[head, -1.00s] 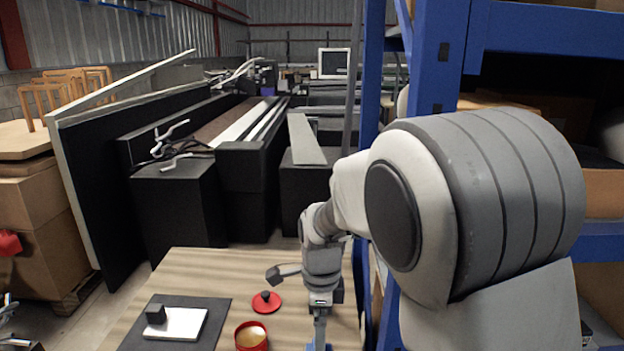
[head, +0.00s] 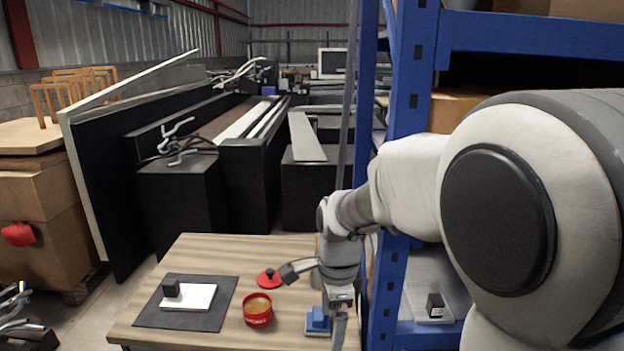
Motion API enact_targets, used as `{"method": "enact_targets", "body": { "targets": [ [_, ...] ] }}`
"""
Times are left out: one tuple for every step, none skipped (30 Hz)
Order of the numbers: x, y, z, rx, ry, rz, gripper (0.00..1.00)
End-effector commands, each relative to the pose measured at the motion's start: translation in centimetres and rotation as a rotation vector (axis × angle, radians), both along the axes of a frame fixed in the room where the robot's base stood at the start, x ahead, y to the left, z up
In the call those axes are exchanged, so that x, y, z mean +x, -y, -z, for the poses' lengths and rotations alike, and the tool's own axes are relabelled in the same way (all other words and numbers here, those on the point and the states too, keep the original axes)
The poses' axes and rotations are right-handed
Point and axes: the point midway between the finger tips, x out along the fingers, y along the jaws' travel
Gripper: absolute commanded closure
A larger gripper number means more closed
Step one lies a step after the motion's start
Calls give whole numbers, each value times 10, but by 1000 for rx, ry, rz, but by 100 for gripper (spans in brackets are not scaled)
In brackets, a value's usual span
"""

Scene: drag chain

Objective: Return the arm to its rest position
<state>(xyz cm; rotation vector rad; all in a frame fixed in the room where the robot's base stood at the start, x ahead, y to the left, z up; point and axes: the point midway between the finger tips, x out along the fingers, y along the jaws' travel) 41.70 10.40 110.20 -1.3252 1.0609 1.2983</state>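My arm reaches in from the right edge in the head view, and its wrist hangs down over the right side of the wooden table (head: 213,255). My gripper (head: 340,325) points down at the end of the wrist, beside a blue object (head: 318,320) on the table. I cannot tell whether they touch. The fingers are small and seen edge-on, so whether they are open or shut does not show. A dark part juts left from my wrist, near the red lid.
On the table are a red tin (head: 257,311), a red lid (head: 268,280) and a black mat (head: 222,308) with a white pad (head: 190,298) and a black block (head: 171,288). A blue shelf rack (head: 405,100) stands close to my arm. A black machine (head: 178,200) stands behind the table.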

Motion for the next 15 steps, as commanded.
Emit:
{"method": "enact_targets", "body": {
  "targets": [
    [-7,7,-12,10,25,-57,0],
    [-11,11,-19,11,38,-97,0],
    [-16,17,-27,14,57,-153,0],
    [-21,21,-33,14,73,-194,0],
    [-26,25,-39,13,89,-241,0],
    [-33,31,-48,10,112,-302,0],
    [-39,35,-53,6,130,-349,0],
    [-44,40,-59,0,149,-396,0],
    [-52,45,-66,-9,173,-462,0],
    [-58,49,-71,-18,191,-509,0],
    [-64,53,-76,-29,209,-555,0],
    [-73,58,-81,-44,231,-620,0],
    [-79,62,-85,-58,249,-667,0],
    [-86,65,-89,-74,265,-715,0],
    [-94,70,-93,-97,286,-778,0]
  ]
}}
